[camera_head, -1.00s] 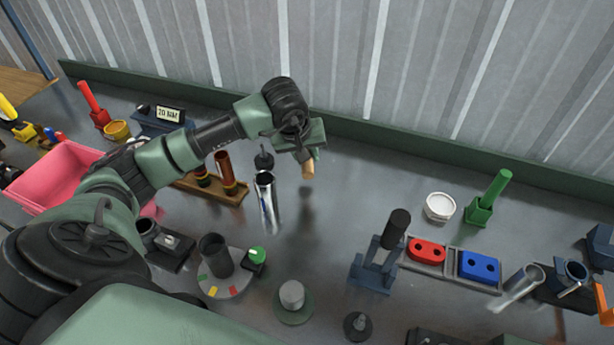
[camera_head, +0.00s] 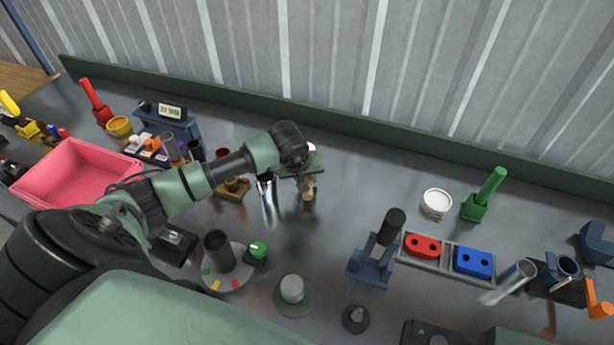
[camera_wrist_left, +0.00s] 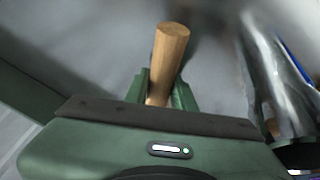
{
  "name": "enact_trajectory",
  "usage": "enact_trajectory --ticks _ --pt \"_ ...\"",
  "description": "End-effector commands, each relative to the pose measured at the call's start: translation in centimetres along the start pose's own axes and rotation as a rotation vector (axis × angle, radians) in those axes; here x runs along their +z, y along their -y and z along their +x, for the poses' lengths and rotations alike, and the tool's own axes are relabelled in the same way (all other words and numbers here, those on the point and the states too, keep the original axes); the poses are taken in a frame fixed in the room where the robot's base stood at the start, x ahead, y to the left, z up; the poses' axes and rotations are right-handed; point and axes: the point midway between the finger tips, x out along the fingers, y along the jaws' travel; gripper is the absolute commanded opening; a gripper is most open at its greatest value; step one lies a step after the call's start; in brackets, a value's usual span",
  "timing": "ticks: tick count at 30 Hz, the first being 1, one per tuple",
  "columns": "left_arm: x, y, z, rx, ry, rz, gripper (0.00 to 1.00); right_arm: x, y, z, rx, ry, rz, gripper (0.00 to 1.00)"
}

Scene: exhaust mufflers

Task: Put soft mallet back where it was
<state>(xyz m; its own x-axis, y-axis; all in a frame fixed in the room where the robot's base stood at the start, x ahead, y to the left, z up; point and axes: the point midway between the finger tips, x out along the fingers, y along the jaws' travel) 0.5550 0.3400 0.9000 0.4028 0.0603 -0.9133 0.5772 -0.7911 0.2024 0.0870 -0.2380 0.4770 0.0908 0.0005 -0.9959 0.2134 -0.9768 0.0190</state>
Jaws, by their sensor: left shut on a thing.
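My left gripper (camera_head: 306,184) is shut on a wooden handle, which I take to be that of the soft mallet (camera_head: 308,193). It is held above the bench, right of the shiny metal tube. In the left wrist view the pale round wooden handle (camera_wrist_left: 170,55) sticks out between the two green fingers (camera_wrist_left: 161,90). The mallet's head is not clearly seen; the gripper and arm may hide it. A small white patch (camera_head: 312,147) shows behind my wrist, and I cannot tell what it is. My right gripper is not in view.
A shiny metal tube (camera_head: 266,202) stands close left of the gripper. A pink bin (camera_head: 62,180) is at left. A blue stand (camera_head: 368,270) with a black cylinder, a white tub (camera_head: 436,202) and a green-handled tool (camera_head: 485,194) are at right. The bench between gripper and tub is clear.

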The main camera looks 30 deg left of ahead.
Motion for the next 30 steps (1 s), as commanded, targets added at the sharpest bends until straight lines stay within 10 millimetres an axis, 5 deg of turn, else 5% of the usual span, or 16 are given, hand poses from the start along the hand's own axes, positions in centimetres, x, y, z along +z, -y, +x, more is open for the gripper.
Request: enact_trajectory --ticks 2,3,5,17,30 --pt "0.0 0.0 0.3 0.001 -0.003 0.000 0.00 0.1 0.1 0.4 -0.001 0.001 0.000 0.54" --pt "0.1 0.0 0.2 0.000 0.000 0.000 0.36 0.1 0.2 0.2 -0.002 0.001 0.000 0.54" --pt "0.1 0.0 0.1 0.000 0.000 0.000 0.47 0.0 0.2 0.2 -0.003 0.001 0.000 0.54" --pt "-0.1 0.0 -0.6 0.000 -0.002 0.001 0.47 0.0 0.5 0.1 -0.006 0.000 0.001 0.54" --pt "0.0 0.1 -9.3 0.000 -0.004 0.004 0.47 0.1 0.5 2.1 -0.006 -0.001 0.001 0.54"
